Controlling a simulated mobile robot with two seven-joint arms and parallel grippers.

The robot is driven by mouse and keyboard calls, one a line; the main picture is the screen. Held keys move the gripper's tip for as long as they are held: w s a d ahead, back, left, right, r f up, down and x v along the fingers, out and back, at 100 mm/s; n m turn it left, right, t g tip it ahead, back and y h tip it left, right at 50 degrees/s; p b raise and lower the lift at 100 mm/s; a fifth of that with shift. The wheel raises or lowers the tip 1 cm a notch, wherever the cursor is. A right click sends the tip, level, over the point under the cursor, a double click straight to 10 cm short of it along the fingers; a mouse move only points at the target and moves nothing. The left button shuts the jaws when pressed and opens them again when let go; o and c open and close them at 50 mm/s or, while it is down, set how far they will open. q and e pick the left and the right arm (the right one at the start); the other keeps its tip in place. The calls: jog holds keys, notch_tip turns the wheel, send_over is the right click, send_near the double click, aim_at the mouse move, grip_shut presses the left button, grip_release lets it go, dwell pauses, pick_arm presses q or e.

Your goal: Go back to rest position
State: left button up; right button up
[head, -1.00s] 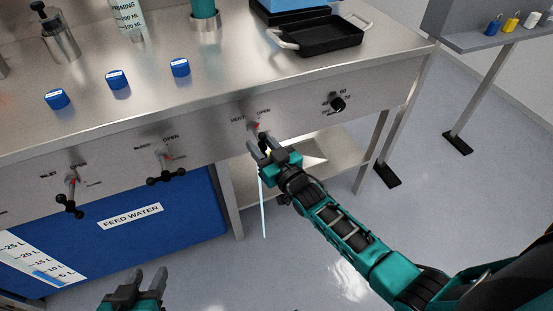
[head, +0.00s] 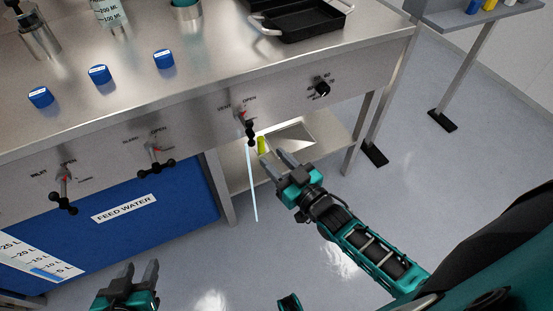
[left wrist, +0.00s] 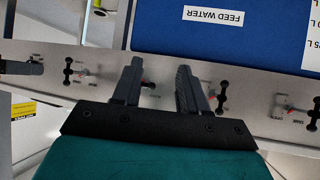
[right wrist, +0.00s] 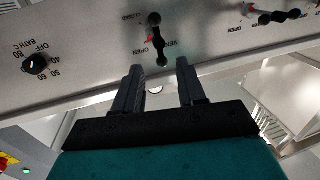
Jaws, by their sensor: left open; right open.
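My right gripper (head: 281,168) is open and empty, in front of the bench panel and below and to the right of the vent valve handle (head: 247,128). In the right wrist view the vent valve (right wrist: 157,40) lies beyond its open fingers (right wrist: 160,90), apart from them. A thin pale blue stream or rod (head: 252,185) hangs down below the vent valve. My left gripper (head: 134,280) is open and empty at the bottom left of the head view, in front of the blue feed water tank (head: 170,200). Its open fingers (left wrist: 160,85) also show in the left wrist view.
The steel bench (head: 215,75) carries blue caps (head: 99,74) and a black tray (head: 305,22). Its panel has two more black valves (head: 157,160) and a bath knob (head: 322,88). A lower shelf (head: 300,140) sits under it.

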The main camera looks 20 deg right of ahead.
pick_arm(q)
jog(key=r+p, duration=0.1)
jog(key=a+r+p, duration=0.1)
jog(key=p, duration=0.1)
jog(key=s+r+p, duration=0.1)
jog(key=p, duration=0.1)
jog(key=shift+a+y, duration=0.35)
jog(key=shift+y, duration=0.05)
pick_arm(e)
jog(key=s+r+g+h, duration=0.1)
jog(key=s+g, duration=0.5)
jog(key=s, duration=0.6)
jog(key=shift+s+a+g+h, duration=0.25)
jog(key=shift+a+g+h, duration=0.15)
jog(key=shift+h, duration=0.1)
pick_arm(q)
jog(key=shift+d, duration=0.2)
